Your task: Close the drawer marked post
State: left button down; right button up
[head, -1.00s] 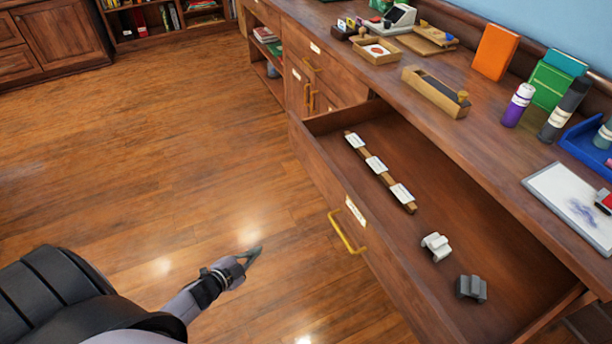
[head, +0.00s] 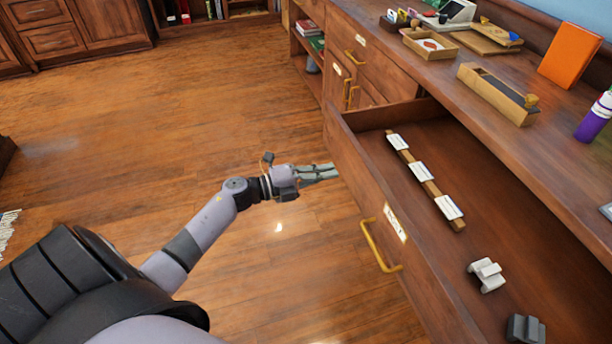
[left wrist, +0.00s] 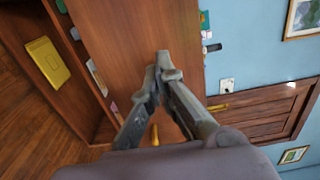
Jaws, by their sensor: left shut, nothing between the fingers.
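The open drawer (head: 372,178) juts out from the wooden counter. Its front has a brass handle (head: 380,248) and a white label (head: 395,223) whose word I cannot read. Inside lie a wooden strip with white tags (head: 430,185), a white clip-like piece (head: 486,275) and a dark grey one (head: 524,328). My left gripper (head: 334,172) is shut and empty, beside the far end of the drawer front; I cannot tell whether it touches. In the left wrist view its fingertips (left wrist: 166,68) meet before a brown wooden panel. My right gripper is not in view.
The countertop (head: 440,75) holds a long wooden box (head: 493,95), an orange block (head: 570,55) and a purple-and-white bottle (head: 592,120). Beyond the drawer are closed fronts with brass handles (head: 355,60). The wooden floor (head: 150,120) left of the drawer is clear.

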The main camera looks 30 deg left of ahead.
aim_at(354, 167)
pick_arm(q)
jog(key=shift+x, duration=2.3)
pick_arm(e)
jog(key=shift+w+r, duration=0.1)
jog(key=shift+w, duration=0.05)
pick_arm(q)
jog(key=shift+d, duration=0.1)
